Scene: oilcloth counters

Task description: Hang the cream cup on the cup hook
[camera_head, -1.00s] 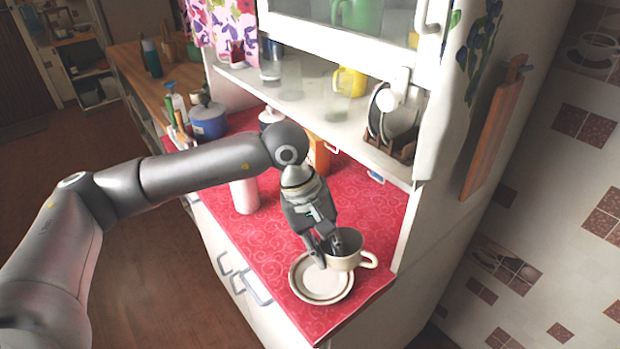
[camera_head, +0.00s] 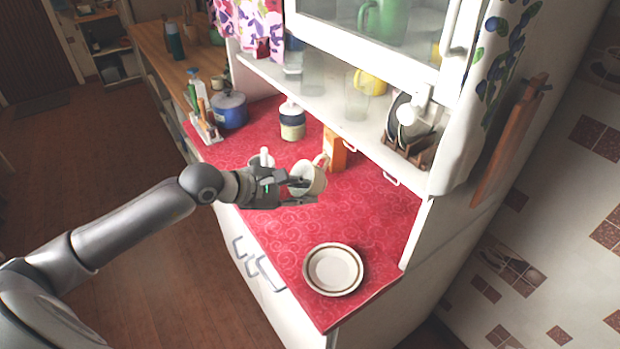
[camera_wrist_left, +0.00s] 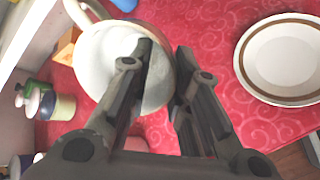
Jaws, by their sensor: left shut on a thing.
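The cream cup (camera_head: 315,181) is in my left gripper (camera_head: 303,190), held above the red counter in the head view. One finger is inside the cup and the other outside, so the gripper is shut on its wall. The cup's handle points up and to the back. In the left wrist view the cup (camera_wrist_left: 105,60) opens toward the camera, with the fingers (camera_wrist_left: 163,72) across its rim. White hook-like loops show under the shelf's front edge, one to the right (camera_head: 391,179) and one further left (camera_head: 350,147). My right gripper is not in view.
A brown-rimmed plate (camera_head: 333,268) lies alone near the counter's front right. An orange box (camera_head: 334,150) stands just behind the cup, with a jar (camera_head: 292,122) and a blue pot (camera_head: 230,110) further left. The shelf (camera_head: 330,108) overhangs the back.

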